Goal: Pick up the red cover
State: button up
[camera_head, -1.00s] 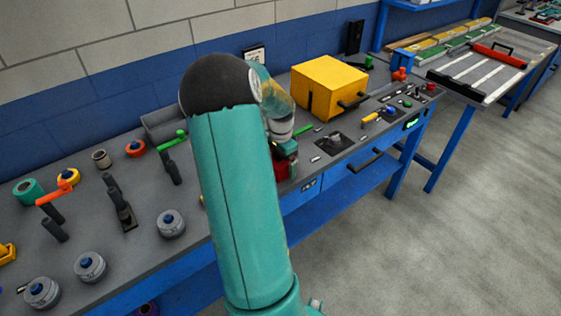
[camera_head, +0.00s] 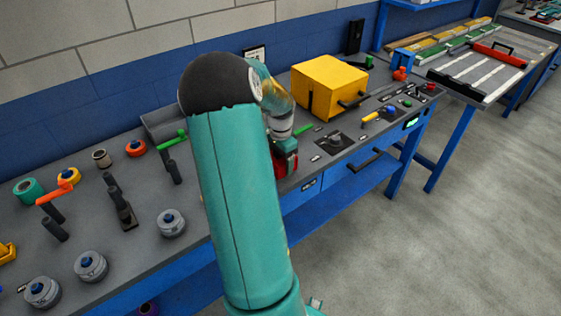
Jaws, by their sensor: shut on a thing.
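My gripper (camera_head: 287,154) is at the front edge of the workbench, partly hidden behind my own teal arm. It is shut on the red cover (camera_head: 280,167), which shows as a small red patch just below and left of the gripper's teal body. Most of the cover is hidden by my arm and gripper. I cannot tell whether it is clear of the bench.
The grey workbench (camera_head: 90,215) has several knobs and levers on its left part. A yellow box (camera_head: 329,86) with a black handle stands right of my gripper. A control panel (camera_head: 335,140) lies in front of it. The floor at right is clear.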

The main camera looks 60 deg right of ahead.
jog(key=s+a+r, duration=0.8)
jog(key=s+r, duration=0.3)
jog(key=r, duration=0.1)
jog(key=shift+a, duration=0.25)
jog(key=shift+s, duration=0.1)
